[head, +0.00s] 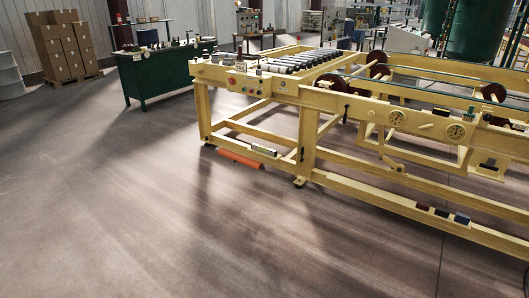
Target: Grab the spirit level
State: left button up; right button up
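I cannot tell for certain which thing is the spirit level. A long orange bar (240,159) lies on the floor by the near left leg of the yellow machine (330,99). A short pale and dark bar (264,150) rests on or against the machine's lower rail, just right of it. Both are small in the head view, so no vial or markings can be made out. Neither of my grippers shows in the head view.
A green workbench (160,78) with small tools on top stands at the back left. Stacked cardboard boxes (66,50) are behind it. Small dark and red blocks (441,212) sit on the machine's lower right rail. The floor in front is clear.

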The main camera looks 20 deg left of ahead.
aim_at(259, 148)
jog(key=i+j+u, duration=0.5)
jog(key=i+u, duration=0.2)
jog(key=i, duration=0.25)
